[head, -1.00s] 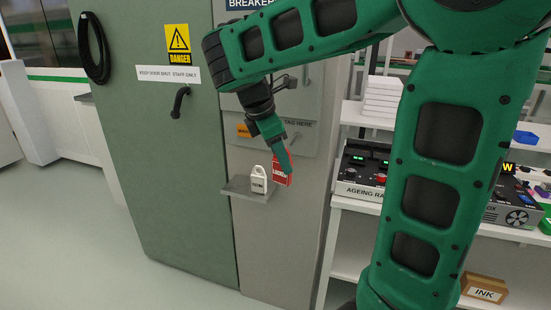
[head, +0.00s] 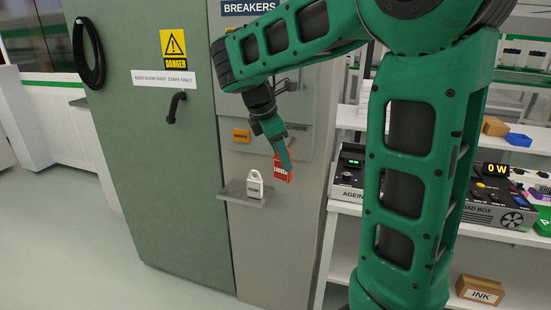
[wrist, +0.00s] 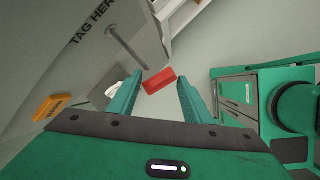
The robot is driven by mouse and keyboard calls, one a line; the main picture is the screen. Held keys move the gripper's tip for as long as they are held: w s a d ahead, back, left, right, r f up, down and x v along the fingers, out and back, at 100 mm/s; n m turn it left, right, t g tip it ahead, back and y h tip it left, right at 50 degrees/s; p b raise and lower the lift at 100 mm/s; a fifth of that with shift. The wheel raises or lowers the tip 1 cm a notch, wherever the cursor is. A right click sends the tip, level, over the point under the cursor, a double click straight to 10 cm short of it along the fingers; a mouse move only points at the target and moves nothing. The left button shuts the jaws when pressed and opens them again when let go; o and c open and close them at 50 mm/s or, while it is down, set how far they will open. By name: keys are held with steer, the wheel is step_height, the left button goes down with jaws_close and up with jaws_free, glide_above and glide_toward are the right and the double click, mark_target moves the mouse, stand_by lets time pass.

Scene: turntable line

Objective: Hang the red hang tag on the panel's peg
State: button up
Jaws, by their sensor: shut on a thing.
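The red hang tag (head: 282,173) is held in my gripper (head: 285,156), in front of the grey panel and above the right end of a small shelf. In the wrist view the red tag (wrist: 159,80) sits between the two green fingertips, which are shut on it. The peg (wrist: 126,46) shows in the wrist view as a thin grey rod on the panel (wrist: 140,25), beside the "TAG HERE" lettering. The tag is apart from the peg in that picture. In the head view I cannot make out the peg clearly near my gripper.
A white padlock-shaped thing (head: 254,186) stands on the small grey shelf (head: 238,196) below the tag. An orange label (head: 241,136) is on the panel. A green cabinet door with a handle (head: 175,107) is at left, equipment shelves (head: 340,209) at right.

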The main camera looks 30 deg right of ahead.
steer(key=shift+w+d+f, duration=0.15)
steer(key=shift+w+d, duration=0.8)
steer(key=shift+d, duration=0.3)
steer(key=shift+w+d+f, duration=0.35)
steer(key=shift+w+d, duration=0.1)
steer(key=shift+d, duration=0.1)
steer(key=shift+c, duration=0.2)
steer(key=o, duration=1.2)
steer(key=shift+o, duration=0.2)
steer(key=v, duration=1)
steer(key=shift+a+r, duration=0.15)
steer(key=shift+r, duration=0.15)
